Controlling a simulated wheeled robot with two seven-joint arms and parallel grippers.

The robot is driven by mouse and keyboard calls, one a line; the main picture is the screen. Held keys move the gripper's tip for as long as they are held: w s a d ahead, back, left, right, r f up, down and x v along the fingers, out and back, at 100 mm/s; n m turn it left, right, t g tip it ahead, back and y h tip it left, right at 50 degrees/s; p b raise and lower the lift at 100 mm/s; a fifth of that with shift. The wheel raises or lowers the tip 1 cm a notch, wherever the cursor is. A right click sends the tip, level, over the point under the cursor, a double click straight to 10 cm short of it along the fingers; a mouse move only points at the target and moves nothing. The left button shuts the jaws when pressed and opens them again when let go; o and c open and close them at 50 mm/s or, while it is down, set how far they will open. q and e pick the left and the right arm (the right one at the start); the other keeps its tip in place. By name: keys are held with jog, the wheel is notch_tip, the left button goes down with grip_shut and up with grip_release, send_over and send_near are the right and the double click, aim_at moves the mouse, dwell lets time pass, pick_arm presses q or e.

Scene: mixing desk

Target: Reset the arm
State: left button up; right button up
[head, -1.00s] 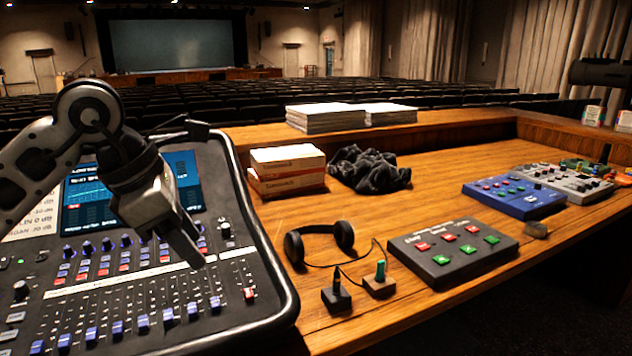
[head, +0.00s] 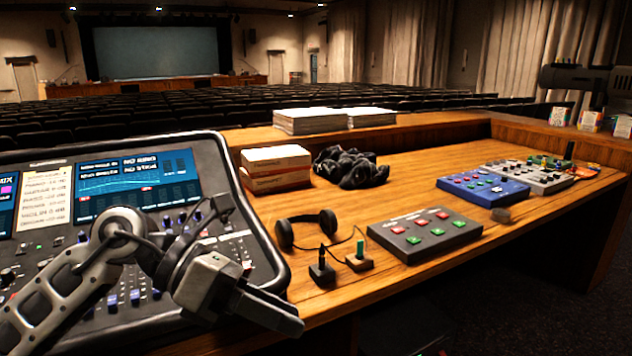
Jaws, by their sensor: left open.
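My left arm comes in from the lower left over the mixing console (head: 268,243). Its gripper (head: 285,318) is low in front of the console's right edge and the desk's front edge, with its fingers pointing right and down. Its jaws are open and nothing shows between them. The gripper hides part of the console's lower right faders. My right gripper is out of view.
Headphones (head: 305,230), two small switches on blocks (head: 322,272) and a dark button box (head: 425,235) are right of the gripper. Boxes (head: 276,168), a black cloth (head: 350,167) and a blue pedal box (head: 483,187) lie farther back. Bare wood (head: 410,180) shows mid-desk.

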pick_arm(q)
jog(key=s+d+r+n+h, duration=0.1)
jog(key=s+d+n+h, duration=0.1)
jog(key=d+n+h, duration=0.3)
jog(key=w+a+f+n+t+y, duration=0.2)
jog(key=a+f+n+t, duration=0.2)
jog(key=n+t, duration=0.8)
jog(key=w+a+f+n+t+y, duration=0.3)
jog(key=a+f+n+t, duration=0.35)
jog(key=n, duration=0.95)
jog(key=s+a+f+n+y, duration=0.2)
jog(key=s+f+n+y, duration=0.1)
jog(key=f+n+y, duration=0.5)
jog(key=s+a+f+n+g+y, duration=0.1)
jog(key=s+f+n+g, duration=0.4)
jog(key=s+f, duration=0.5)
notch_tip(320, 180, down, 4)
jog(key=shift+s+a+r+g, duration=0.2)
jog(key=shift+a+g, duration=0.3)
jog(key=shift+g, duration=0.15)
